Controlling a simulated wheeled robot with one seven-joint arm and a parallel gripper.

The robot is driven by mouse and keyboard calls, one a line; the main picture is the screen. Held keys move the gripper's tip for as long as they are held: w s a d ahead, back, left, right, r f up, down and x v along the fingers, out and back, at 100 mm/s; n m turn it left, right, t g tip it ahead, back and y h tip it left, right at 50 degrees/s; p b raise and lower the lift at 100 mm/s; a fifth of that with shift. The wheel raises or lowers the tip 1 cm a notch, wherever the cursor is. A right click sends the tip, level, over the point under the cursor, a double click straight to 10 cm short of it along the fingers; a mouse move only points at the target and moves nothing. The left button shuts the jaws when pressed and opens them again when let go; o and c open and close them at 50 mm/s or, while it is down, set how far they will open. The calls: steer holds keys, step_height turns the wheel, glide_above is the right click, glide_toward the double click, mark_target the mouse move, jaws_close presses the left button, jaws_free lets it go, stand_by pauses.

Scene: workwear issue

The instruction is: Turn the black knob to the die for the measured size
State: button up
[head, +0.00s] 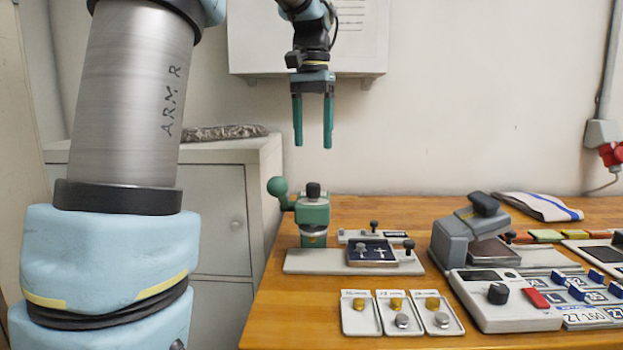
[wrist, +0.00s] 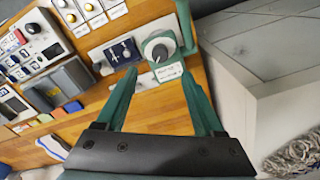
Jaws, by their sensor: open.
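A green hand press (head: 313,217) with a ball-ended lever stands on a pale base plate at the left of the wooden table. A black knob (head: 313,190) tops it. The press also shows in the wrist view (wrist: 158,46), with a white label beside it. In the wrist view the press lies just beyond the fingertips (wrist: 158,75). The die markings are too small to read.
Three white trays (head: 388,331) with brass and silver pieces lie at the front. A dark inset tray (head: 371,264) sits right of the press. A grey device (head: 452,245) stands farther right. A cabinet (head: 225,175) borders the table's left. A striped cloth (head: 540,206) lies at the back.

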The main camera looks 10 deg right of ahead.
mark_target(313, 184)
step_height(313, 184, down, 10)
steer(key=shift+r, duration=0.1)
steer(key=shift+c, duration=0.3)
jaws_close()
stand_by(0.5)
